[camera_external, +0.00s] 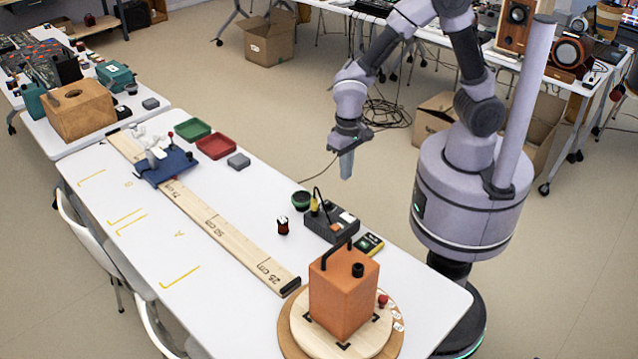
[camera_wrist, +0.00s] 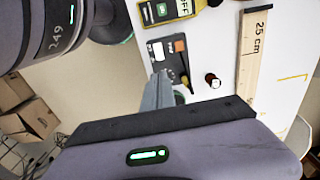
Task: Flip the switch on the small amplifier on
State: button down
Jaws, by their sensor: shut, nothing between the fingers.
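A dark grey box (camera_external: 330,224), which looks like the small amplifier, sits near the table's right edge. In the wrist view the box (camera_wrist: 163,70) shows a white patch and an orange patch on top. I cannot tell which part is the switch or how it is set. A black lead rises from the box in the external view. My gripper (camera_external: 346,165) is shut and empty, pointing down, above and beyond the box, apart from it. In the wrist view my gripper's fingers (camera_wrist: 158,92) partly overlap the box's near end.
A wooden ruler (camera_external: 215,225) runs along the table.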

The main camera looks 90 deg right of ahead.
aim_at(345, 215)
notch_tip(345, 215, down, 14)
jog(key=b, duration=0.6)
jog(key=shift+r, duration=0.15)
jog(key=shift+d, duration=0.1)
jog(key=shift+f, duration=0.2)
jog(key=shift+s+b, duration=0.15)
jog(key=shift+b, duration=0.15)
jog(key=shift+s+a+r, duration=0.25)
jog(key=shift+s+a, duration=0.15)
jog(key=shift+a, duration=0.2)
notch_tip(345, 215, up, 14)
jog(key=p, duration=0.7)
